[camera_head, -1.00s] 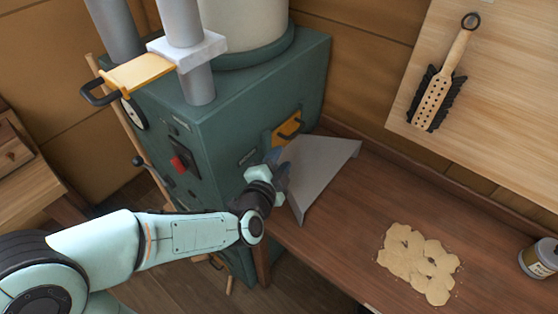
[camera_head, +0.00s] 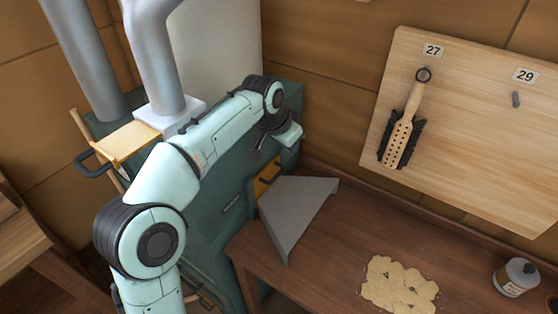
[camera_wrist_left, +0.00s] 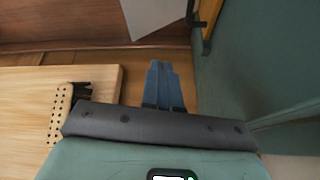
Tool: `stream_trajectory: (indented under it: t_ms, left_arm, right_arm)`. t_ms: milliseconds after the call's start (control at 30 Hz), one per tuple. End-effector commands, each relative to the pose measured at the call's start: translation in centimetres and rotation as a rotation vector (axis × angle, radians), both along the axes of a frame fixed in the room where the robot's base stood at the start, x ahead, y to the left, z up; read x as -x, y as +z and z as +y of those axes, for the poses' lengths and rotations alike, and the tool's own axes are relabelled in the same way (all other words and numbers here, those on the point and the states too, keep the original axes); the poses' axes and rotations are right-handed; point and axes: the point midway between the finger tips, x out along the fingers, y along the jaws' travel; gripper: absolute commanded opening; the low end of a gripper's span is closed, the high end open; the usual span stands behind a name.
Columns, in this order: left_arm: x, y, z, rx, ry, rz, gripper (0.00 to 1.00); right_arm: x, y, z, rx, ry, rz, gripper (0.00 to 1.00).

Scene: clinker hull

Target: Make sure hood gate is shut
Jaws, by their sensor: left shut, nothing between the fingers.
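The hood gate is a yellow plate (camera_head: 122,142) with a black loop handle (camera_head: 90,165) at its left end. In the head view it juts out to the left from a white collar (camera_head: 188,108) around the grey duct. My left arm passes in front of part of the collar. My left gripper (camera_head: 254,154) is to the right of the gate, apart from it, above the green machine's right side. Its blue-grey fingers (camera_wrist_left: 163,84) are shut together and empty in the left wrist view. My right gripper is not in view.
The green machine (camera_head: 230,203) stands under the duct, with a grey sloped chute (camera_head: 298,212) on the wooden bench. A brush (camera_head: 402,135) hangs on the wall board.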

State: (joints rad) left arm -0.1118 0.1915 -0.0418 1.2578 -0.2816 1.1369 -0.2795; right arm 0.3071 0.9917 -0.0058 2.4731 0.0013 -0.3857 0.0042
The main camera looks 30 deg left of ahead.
Motion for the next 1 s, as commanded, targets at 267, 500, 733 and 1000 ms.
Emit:
stream_trajectory:
  t_ms: [267,500,733,1000]
  left_arm:
    - [1.4,2.6,2.6,-0.036,0.223,0.155,0.0]
    - [0.9,-0.3,2.8,-0.039,0.232,0.169,0.0]
    - [-0.6,-5.2,3.1,-0.039,0.231,0.169,0.0]
    - [-1.3,-9.5,3.7,-0.037,0.23,0.165,0.0]
  right_arm:
    - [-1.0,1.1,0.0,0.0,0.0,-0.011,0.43]
    - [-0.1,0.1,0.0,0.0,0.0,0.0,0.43]
    - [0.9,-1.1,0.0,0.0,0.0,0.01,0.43]
    - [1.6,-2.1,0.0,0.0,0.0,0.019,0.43]
